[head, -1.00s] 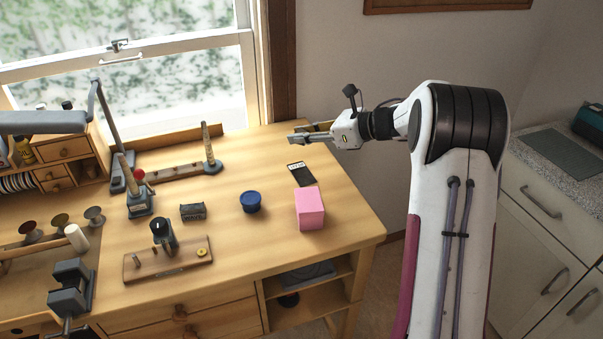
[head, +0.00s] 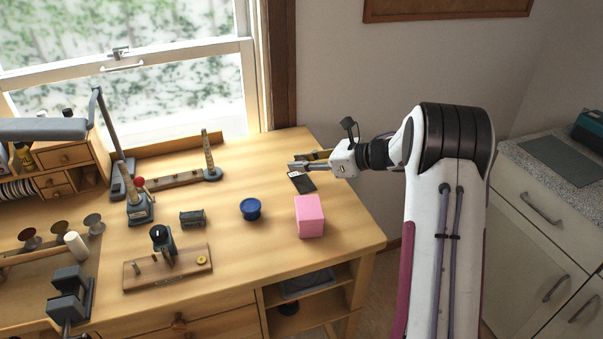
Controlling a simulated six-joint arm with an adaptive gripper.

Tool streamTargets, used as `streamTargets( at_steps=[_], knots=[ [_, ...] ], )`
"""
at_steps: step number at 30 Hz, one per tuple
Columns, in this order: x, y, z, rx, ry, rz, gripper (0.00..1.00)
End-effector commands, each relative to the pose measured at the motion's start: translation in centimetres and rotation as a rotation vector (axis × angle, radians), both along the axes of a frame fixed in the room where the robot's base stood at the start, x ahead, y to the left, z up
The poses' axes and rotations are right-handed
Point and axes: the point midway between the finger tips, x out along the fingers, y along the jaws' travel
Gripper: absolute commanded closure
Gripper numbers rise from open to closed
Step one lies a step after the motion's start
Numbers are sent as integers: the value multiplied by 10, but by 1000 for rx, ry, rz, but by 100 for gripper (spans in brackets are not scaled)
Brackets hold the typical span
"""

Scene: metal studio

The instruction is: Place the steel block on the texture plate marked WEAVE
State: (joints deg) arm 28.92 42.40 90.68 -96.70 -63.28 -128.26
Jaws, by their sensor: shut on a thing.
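My gripper (head: 298,167) is at the right rear of the wooden bench, low over a small dark plate with a white label strip (head: 302,182). The label is too small to read, so I cannot tell if it says WEAVE. The gripper hides the plate's far part. The jaws are shut on a small grey metal piece, which looks like the steel block; its outline merges with the fingers. I cannot tell whether it touches the plate.
A pink cube (head: 310,217) stands in front of the plate, with a blue round container (head: 250,209) to its left. A dark grey block (head: 193,218), a wooden board with fittings (head: 168,268) and a vise (head: 69,295) are farther left. Bench between is clear.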

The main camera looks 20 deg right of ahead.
Motion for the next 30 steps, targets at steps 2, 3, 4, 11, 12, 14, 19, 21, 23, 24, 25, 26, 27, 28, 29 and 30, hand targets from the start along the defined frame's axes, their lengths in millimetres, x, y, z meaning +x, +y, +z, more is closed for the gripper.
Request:
streamTargets(
  at_steps=[2,3,4,11,12,14,19,21,23,24,25,26,27,28,29,30],
  knots=[
    [0,0,1,0,-1,0,100],
    [0,0,1,1,-1,0,100],
    [0,0,1,1,-1,0,100],
    [0,0,-15,2,2,0,100],
    [0,0,-19,2,2,0,100],
    [0,0,-26,2,3,0,100],
    [0,0,-36,0,0,-1,100],
    [0,0,-37,0,-1,-1,100],
    [0,0,-37,0,-1,-1,100],
    [0,0,-37,0,-1,-1,100],
    [0,0,-37,0,-1,-1,100],
    [0,0,-37,0,-1,-1,100],
    [0,0,-37,0,-1,-1,100],
    [0,0,-37,0,-1,-1,100],
    [0,0,-37,1,-1,0,100],
    [0,0,-38,0,0,0,100]
  ],
)
